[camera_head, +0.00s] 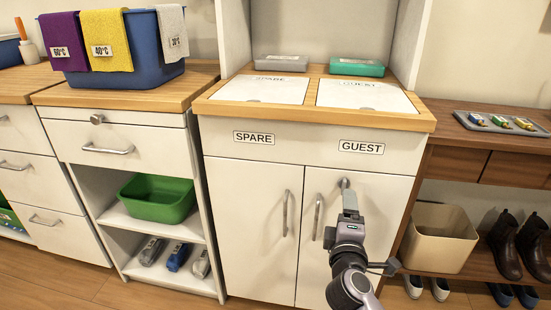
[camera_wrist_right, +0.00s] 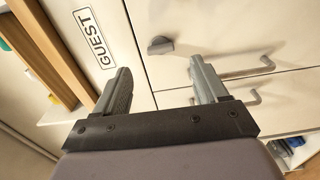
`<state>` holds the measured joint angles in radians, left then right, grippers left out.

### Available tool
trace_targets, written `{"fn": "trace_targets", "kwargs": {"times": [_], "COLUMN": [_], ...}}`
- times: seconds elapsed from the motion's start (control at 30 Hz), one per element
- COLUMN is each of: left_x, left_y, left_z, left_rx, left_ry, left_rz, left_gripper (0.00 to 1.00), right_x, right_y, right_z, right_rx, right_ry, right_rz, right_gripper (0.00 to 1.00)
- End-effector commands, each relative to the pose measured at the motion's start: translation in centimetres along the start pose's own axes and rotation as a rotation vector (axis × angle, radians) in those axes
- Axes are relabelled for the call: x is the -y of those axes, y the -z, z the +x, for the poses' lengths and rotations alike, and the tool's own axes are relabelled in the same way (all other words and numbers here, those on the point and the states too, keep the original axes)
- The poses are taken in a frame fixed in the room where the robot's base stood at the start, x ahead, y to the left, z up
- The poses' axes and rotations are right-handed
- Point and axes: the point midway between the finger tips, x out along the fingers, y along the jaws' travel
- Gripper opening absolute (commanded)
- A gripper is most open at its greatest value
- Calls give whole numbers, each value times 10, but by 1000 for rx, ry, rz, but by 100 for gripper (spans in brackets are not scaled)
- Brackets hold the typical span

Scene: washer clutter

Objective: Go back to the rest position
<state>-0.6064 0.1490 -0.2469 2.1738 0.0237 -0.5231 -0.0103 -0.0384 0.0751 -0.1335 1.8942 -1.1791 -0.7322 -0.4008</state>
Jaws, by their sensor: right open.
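My right gripper (camera_head: 349,200) is in front of the white cabinet door under the GUEST label (camera_head: 361,147). In the right wrist view its two fingers (camera_wrist_right: 164,80) are spread apart with nothing between them. A small grey knob (camera_wrist_right: 160,45) on the cabinet front lies beyond the fingertips, apart from them. In the head view the knob (camera_head: 344,183) shows just above the gripper. The GUEST label (camera_wrist_right: 96,38) stands left of the fingers in the wrist view. My left gripper is not in view.
Bar handles (camera_head: 285,213) (camera_head: 317,216) sit on the two closed cabinet doors, the right one close to my gripper. On the right are a beige bin (camera_head: 440,237) and brown boots (camera_head: 505,244). On the left, open shelves hold a green basin (camera_head: 157,198).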

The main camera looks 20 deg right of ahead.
Motion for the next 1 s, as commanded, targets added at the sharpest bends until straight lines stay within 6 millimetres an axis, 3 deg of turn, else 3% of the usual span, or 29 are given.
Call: {"fn": "trace_targets", "kwargs": {"times": [0.17, 0.27, 0.37, 0.5, 0.7, 0.87, 0.9, 1.0], "left_x": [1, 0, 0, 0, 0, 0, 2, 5], "left_y": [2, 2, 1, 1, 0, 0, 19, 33], "left_z": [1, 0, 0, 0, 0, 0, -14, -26], "left_rx": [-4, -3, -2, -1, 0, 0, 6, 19], "left_ry": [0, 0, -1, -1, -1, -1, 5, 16], "left_rz": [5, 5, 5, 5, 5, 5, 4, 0], "left_gripper": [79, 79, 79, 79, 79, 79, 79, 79], "right_x": [8, 29, 60, 100, 134, 140, 115, 97], "right_y": [1, 6, 13, 26, 42, 52, 50, 45], "right_z": [-5, -19, -45, -95, -176, -242, -235, -233], "right_rx": [-18, -66, -133, -211, -246, -202, -201, -184], "right_ry": [26, 103, 233, 453, 779, 1043, 1021, 1015], "right_rz": [28, 117, 269, 531, 926, 1255, 1238, 1229], "right_gripper": [72, 72, 72, 72, 72, 72, 72, 72]}}
